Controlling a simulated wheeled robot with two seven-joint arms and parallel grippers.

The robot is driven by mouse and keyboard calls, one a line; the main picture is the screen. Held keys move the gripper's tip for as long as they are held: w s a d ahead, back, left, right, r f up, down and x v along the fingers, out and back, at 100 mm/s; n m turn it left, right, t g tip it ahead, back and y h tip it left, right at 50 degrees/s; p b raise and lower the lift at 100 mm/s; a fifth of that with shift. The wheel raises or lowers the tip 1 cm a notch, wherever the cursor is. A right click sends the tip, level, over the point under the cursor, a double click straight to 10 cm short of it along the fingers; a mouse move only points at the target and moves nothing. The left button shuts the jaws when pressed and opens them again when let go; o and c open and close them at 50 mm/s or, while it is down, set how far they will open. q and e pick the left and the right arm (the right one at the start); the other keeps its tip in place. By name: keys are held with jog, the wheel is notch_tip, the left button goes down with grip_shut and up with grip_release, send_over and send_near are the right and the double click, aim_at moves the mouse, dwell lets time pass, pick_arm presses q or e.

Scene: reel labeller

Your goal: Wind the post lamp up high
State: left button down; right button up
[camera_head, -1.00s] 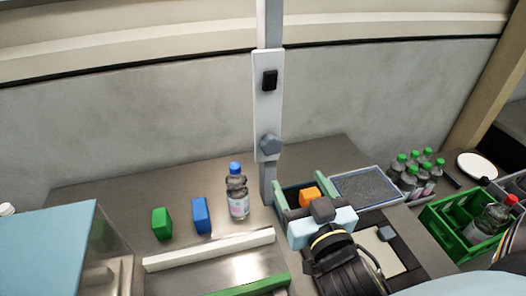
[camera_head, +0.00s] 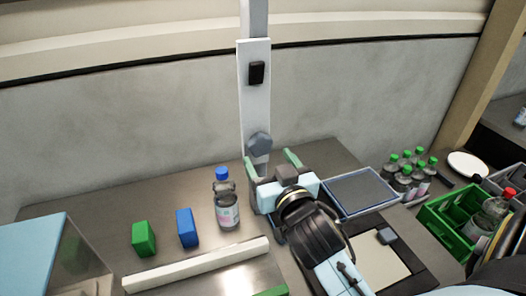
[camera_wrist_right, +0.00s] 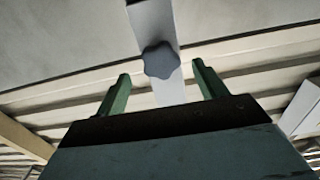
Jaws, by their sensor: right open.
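The lamp post (camera_head: 254,20) stands upright at the back of the table against the wall. It carries a white plate (camera_head: 254,110) with a black switch-like block (camera_head: 257,72) above and a blue-grey lobed knob (camera_head: 259,145) below. The lamp itself is out of view. My right gripper (camera_head: 271,159) is open with its green fingers pointing up toward the post, just below and around the knob. In the right wrist view, the knob (camera_wrist_right: 161,60) shows between the tips of the open gripper (camera_wrist_right: 161,72), apart from both fingers. My left gripper is not in view.
A blue-capped bottle (camera_head: 227,205), a blue block (camera_head: 187,228) and a green block (camera_head: 144,239) stand left of my right arm. A grey-topped tray (camera_head: 360,190) and several green-capped bottles (camera_head: 408,175) are right. A green crate (camera_head: 440,225) stands farther right.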

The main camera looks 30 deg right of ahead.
aim_at(262, 149)
jog(key=shift+x, duration=2.2)
jog(key=c, duration=0.9)
